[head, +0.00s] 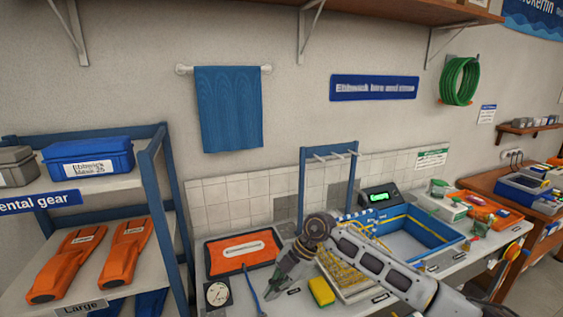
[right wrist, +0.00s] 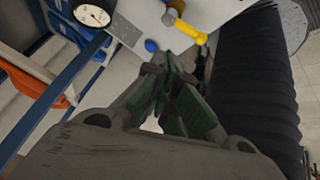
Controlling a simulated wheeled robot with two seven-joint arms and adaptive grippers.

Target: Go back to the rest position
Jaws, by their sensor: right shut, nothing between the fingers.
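My right gripper (head: 271,291) is in the head view at the front left of the white bench, its arm coming in from the lower right. It points down and left, next to the pressure gauge (head: 217,294). In the right wrist view the fingers (right wrist: 162,75) are drawn together with nothing between them. The gauge also shows at the top left of the right wrist view (right wrist: 92,15). My left gripper is not in either view.
An orange tray (head: 213,266), a yellow sponge (head: 321,291) and a blue-rimmed sink (head: 455,236) are on the bench. A blue-framed shelf (head: 174,215) with orange fins (head: 65,265) stands at left. A blue rack (head: 302,190) rises behind the arm.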

